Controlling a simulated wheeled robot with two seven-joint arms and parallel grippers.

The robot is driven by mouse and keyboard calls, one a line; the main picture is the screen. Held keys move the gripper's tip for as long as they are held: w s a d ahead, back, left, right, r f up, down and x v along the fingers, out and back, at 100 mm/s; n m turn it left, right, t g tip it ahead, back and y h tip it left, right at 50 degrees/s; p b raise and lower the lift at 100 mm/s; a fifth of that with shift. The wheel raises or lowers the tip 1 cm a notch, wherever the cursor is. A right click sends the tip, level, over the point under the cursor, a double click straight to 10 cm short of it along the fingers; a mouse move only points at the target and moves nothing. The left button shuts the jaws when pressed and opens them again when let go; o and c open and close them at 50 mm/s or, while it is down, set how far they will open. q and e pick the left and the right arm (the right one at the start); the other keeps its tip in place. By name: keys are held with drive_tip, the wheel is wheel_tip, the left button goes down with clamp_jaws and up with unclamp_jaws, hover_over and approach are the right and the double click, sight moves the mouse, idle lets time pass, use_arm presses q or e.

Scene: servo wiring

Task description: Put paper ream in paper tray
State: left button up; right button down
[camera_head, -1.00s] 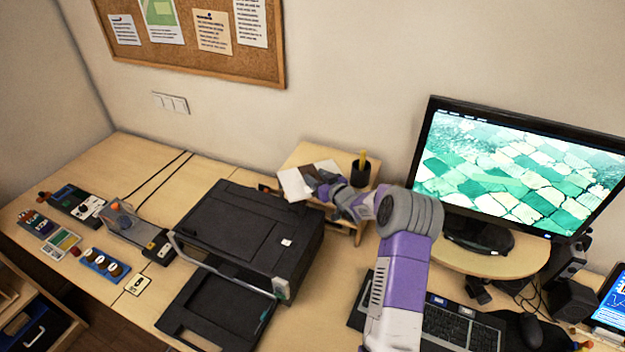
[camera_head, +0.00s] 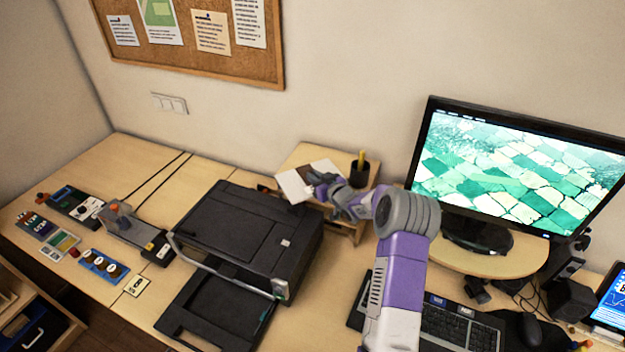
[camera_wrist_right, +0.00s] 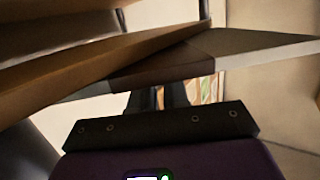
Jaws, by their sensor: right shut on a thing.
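The paper ream (camera_head: 292,186), white with a brown band, is at the front left of the small wooden shelf behind the printer. My right gripper (camera_head: 318,183) is shut on the ream's near edge; the fingertips are hard to make out here. In the right wrist view the gripper (camera_wrist_right: 157,98) grips the ream (camera_wrist_right: 262,45) at its brown band, beside wooden boards. The paper tray (camera_head: 212,318) is the black, flat, open part at the front of the black printer (camera_head: 245,230); no paper shows on it. My left gripper is out of view.
A black pen cup (camera_head: 359,173) stands on the shelf (camera_head: 310,152) right of the ream. The monitor (camera_head: 520,175) and keyboard (camera_head: 455,325) are to the right. A grey bar (camera_head: 215,268) crosses the printer's front. Small electronic modules (camera_head: 100,264) lie left.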

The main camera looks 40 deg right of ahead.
wheel_tip(320, 180, up, 17)
drive_tip(key=p, duration=0.7)
drive_tip(key=s+a+f+n+g+y+b, duration=0.1)
drive_tip(key=s+a+f+n+y+b, duration=0.1)
drive_tip(key=a+f, duration=0.5)
drive_tip(key=s+a+f+n+g+y+b, duration=0.1)
drive_tip(key=s+a+f+n+y+b, duration=0.1)
drive_tip(key=a+f, duration=0.5)
drive_tip(key=s+a+f+n+g+y+b, duration=0.1)
drive_tip(key=s+a+f+n+y+b, duration=0.1)
drive_tip(key=s+a+f+n+y, duration=0.2)
drive_tip(key=shift+s+a+f+n+g+y+b, duration=0.15)
drive_tip(key=shift+a+f+y, duration=0.45)
drive_tip(key=shift+a, duration=0.85)
drive_tip(key=shift+a+f+n+g+y+b, duration=0.15)
drive_tip(key=shift+a+f+y, duration=0.4)
drive_tip(key=shift+a, duration=0.9)
drive_tip(key=shift+s+a+f+n+y, duration=0.15)
drive_tip(key=shift+a+f+y, duration=0.45)
drive_tip(key=shift+a, duration=0.85)
drive_tip(key=s+a+f+m+t+h+b, duration=0.1)
drive_tip(key=s+a+f+m+t+h, duration=0.1)
drive_tip(key=a+m+h, duration=0.5)
drive_tip(key=shift+s+a+m+t+h, duration=0.15)
drive_tip(key=shift+a+m+t+h, duration=0.4)
drive_tip(key=shift+h, duration=0.9)
